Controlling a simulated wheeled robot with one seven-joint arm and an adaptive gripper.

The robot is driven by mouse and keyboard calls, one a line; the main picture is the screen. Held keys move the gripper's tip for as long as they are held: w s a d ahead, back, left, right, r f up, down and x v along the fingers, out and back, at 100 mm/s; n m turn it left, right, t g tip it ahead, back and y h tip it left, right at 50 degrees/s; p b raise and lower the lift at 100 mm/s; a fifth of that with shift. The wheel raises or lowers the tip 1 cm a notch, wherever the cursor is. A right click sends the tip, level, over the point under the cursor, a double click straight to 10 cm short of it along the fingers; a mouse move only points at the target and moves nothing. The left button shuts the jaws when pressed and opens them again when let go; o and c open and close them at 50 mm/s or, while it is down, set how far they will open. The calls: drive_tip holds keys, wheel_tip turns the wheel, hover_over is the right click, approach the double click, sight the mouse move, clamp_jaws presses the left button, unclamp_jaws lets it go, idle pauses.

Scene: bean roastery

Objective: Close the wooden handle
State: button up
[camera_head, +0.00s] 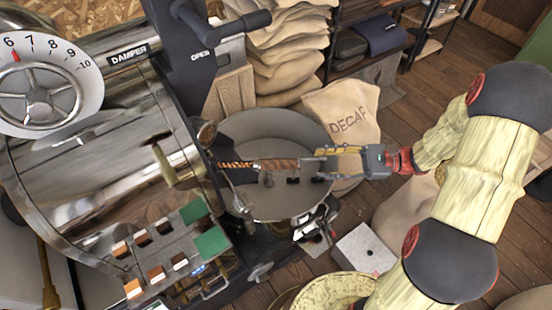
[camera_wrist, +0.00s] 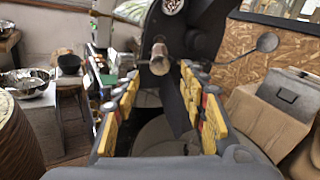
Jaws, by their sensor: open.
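The wooden handle (camera_head: 278,165) is a brown, roughly cylindrical grip on the front of the roaster (camera_head: 110,160). In the head view it lies nearly level over the round cooling bin, joined on its left to a twisted copper-coloured rod. In the wrist view a knob-ended shaft, seemingly this handle (camera_wrist: 158,62), is seen almost end-on, just beyond and between the fingertips. My gripper (camera_head: 322,161) points left at the handle's free end, with a small or unclear gap. In the wrist view its yellow-padded fingers (camera_wrist: 160,82) are spread and hold nothing.
The round metal bin (camera_head: 280,205) lies under the handle and gripper. A switch panel (camera_head: 160,250) and another light handle (camera_head: 163,165) are at the roaster's front. A DECAF sack (camera_head: 345,108) stands behind my gripper. A grey box (camera_head: 362,250) sits on the floor.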

drive_tip(key=c, duration=0.3)
idle(0.4)
drive_tip(key=r+p, duration=1.1)
drive_tip(key=shift+s+d+r, duration=0.15)
drive_tip(key=shift+s+r, duration=0.1)
clamp_jaws()
wheel_tip(320, 180, up, 5)
drive_tip(key=s+d+h+p, duration=0.15)
drive_tip(key=h+p, duration=0.25)
drive_tip(key=p, duration=0.9)
drive_tip(key=d+f+m+h, duration=0.35)
drive_tip(key=d+f, duration=0.25)
drive_tip(key=f, duration=0.2)
drive_tip(key=a+r+p+x, duration=0.1)
drive_tip(key=p+x, duration=0.1)
drive_tip(key=x, duration=1.1)
drive_tip(key=shift+w+a+r+h, duration=0.2)
drive_tip(key=shift+a+r+h, duration=0.05)
drive_tip(key=shift+r+h, duration=0.2)
